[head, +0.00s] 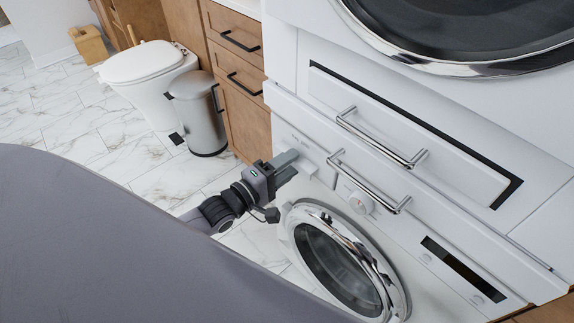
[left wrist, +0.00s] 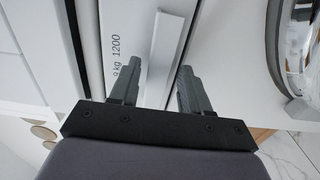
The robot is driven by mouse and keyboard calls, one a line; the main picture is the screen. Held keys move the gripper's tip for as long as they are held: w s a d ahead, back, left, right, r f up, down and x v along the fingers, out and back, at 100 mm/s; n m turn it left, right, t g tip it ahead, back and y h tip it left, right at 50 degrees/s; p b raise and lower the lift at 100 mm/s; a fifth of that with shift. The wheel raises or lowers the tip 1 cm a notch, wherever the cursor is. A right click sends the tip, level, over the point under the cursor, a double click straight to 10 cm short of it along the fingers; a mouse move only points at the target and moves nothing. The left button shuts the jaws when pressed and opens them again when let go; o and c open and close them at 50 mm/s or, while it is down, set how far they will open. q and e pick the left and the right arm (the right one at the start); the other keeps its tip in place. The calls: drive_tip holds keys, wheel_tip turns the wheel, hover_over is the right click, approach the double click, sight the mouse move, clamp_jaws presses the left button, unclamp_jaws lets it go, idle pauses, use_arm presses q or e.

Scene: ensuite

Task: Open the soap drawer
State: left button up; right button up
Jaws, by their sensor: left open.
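The soap drawer (head: 305,147) is the white panel at the upper left of the washing machine's front (head: 415,235). In the left wrist view the drawer front (left wrist: 118,25) carries the print "kg 1200", and a pale grip bar (left wrist: 168,45) runs along it. The drawer looks closed. My left gripper (head: 291,164) is at the drawer's lower part, coming in from the left. In the wrist view its two fingers (left wrist: 158,85) are apart, one on each side of the grip bar. I cannot tell whether they touch it. My right gripper is not in view.
The round chrome door (head: 345,262) is just below the drawer. A dial (head: 361,203) and two chrome bar handles (head: 382,140) are to the right. A steel bin (head: 199,115), a toilet (head: 147,75) and wooden drawers (head: 240,85) stand behind. Marble floor is free at left.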

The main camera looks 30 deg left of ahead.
use_arm(q)
clamp_jaws()
drive_tip(key=shift+s+a+p, duration=0.2)
drive_tip(key=shift+s+p, duration=0.15)
drive_tip(key=shift+s, duration=0.25)
drive_tip(key=p+v, duration=0.6)
drive_tip(key=v, duration=1.2)
drive_tip(key=shift+s+a+f, duration=0.2)
drive_tip(key=shift+s+f, duration=0.05)
drive_tip(key=shift+s, duration=0.15)
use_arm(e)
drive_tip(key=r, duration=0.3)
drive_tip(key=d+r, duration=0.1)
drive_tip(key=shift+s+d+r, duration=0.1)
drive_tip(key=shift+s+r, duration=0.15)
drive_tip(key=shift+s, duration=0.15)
use_arm(q)
unclamp_jaws()
